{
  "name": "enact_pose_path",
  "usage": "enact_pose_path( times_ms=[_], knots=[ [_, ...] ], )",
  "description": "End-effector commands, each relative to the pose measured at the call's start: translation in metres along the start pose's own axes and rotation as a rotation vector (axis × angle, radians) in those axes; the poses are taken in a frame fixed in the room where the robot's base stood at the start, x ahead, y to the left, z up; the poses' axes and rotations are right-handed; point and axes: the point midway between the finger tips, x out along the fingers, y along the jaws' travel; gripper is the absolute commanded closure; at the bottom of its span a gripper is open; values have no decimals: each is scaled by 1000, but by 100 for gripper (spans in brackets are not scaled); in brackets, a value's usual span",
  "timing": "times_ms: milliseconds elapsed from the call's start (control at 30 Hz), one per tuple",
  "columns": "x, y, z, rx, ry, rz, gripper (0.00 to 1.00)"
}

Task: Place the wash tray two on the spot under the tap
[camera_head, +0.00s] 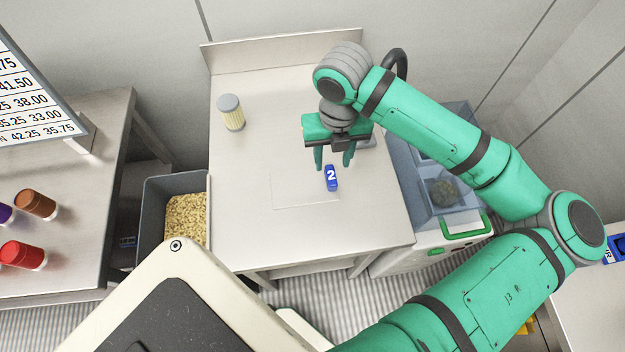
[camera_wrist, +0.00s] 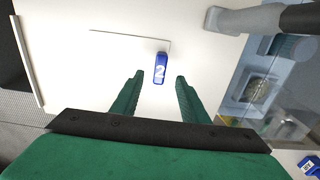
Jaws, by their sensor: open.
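A blue block marked "2" (camera_head: 331,178) stands on the pale metal table, at the right side of a faint thin-lined rectangle (camera_head: 290,190). The block also shows in the wrist view (camera_wrist: 160,69). I cannot tell whether the rectangle is the wash tray or a marked spot. My gripper (camera_head: 333,160) is open and points down over the block. In the wrist view, the block appears between the fingertips (camera_wrist: 159,78), with a gap on each side. A grey spout-like part (camera_wrist: 240,19), perhaps the tap, shows at upper right; my arm hides much of that area in the head view.
A grey-lidded jar (camera_head: 231,112) stands at the table's back left. A bin of yellowish pieces (camera_head: 187,216) is beside the table's left edge. A blue see-through basin (camera_head: 415,182) holding a dark round thing adjoins the right edge. The table's left and front are clear.

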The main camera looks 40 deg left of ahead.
Motion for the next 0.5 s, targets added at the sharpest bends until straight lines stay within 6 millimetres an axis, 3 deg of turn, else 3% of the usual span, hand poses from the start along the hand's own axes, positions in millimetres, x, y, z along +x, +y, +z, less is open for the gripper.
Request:
enact_pose_path(
  times_ms=[233,500],
  knots=[
    [16,-1,-1,2,0,0,59],
    [53,1,-1,-3,1,1,59]
  ],
)
